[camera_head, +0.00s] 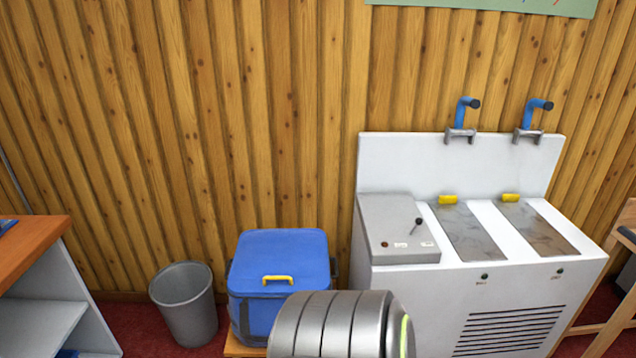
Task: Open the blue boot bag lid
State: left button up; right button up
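The blue boot bag (252,310) stands low against the wooden wall, left of the white machine. Its blue lid (283,245) lies flat on top and looks closed. A yellow handle (278,279) sits at the lid's front edge. A ribbed grey metal arm link of mine covers the bag's lower right front. No fingertips of my left or right gripper show in the view.
The bag rests on a low wooden support (236,346). A grey bin (186,302) stands to its left, and an orange-topped shelf unit (32,250) farther left.

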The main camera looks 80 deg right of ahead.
aim_at(281, 260)
jog(key=z, duration=1.8)
